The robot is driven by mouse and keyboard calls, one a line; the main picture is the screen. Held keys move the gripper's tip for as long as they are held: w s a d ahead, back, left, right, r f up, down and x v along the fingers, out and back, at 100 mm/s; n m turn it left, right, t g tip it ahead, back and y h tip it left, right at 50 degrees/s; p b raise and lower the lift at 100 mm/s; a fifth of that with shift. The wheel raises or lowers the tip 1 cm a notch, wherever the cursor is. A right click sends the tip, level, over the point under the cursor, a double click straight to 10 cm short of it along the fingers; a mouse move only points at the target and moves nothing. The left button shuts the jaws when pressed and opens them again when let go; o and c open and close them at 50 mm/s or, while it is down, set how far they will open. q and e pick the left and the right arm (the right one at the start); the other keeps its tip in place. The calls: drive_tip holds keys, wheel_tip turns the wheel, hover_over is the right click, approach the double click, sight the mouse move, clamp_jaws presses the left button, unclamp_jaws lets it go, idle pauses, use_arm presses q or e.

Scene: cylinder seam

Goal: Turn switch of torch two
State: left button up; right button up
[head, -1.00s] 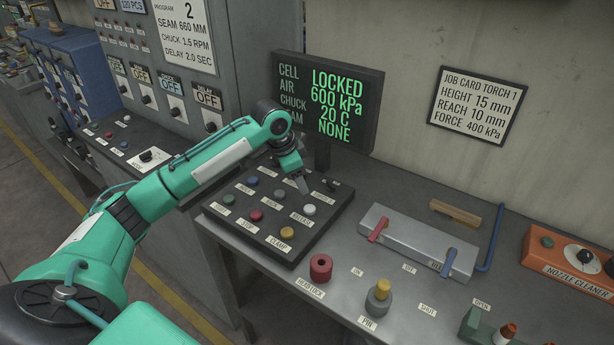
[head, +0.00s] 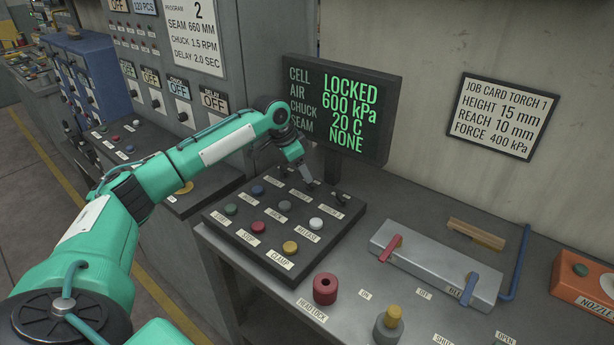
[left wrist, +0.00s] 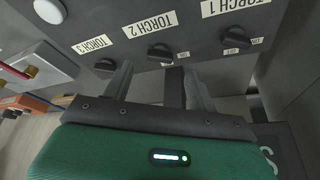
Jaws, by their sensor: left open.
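The torch two switch (left wrist: 160,52) is a black rotary knob beside its TORCH 2 label (left wrist: 150,27) in the left wrist view. It sits between the torch three knob (left wrist: 105,66) and the torch one knob (left wrist: 237,42). My left gripper (left wrist: 157,76) is open and empty, with its two fingers pointing towards the torch two knob, one to each side. I cannot tell how far the tips are from it. In the head view the left gripper (head: 308,180) is over the back edge of the dark button panel (head: 240,240) and hides part of the switch row.
The panel carries several coloured buttons, including a white one (head: 316,223). A lit display (head: 345,105) stands close behind the gripper. To the right are a red headlock knob (head: 325,288), a grey block with red and blue levers (head: 430,262) and a wooden bar (head: 476,234).

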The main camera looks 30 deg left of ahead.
sight(307, 187)
use_arm(q)
drive_tip(key=shift+x, duration=2.2)
drive_tip(key=shift+c, duration=0.2)
drive_tip(key=shift+p, duration=0.3)
drive_tip(key=c, duration=0.9)
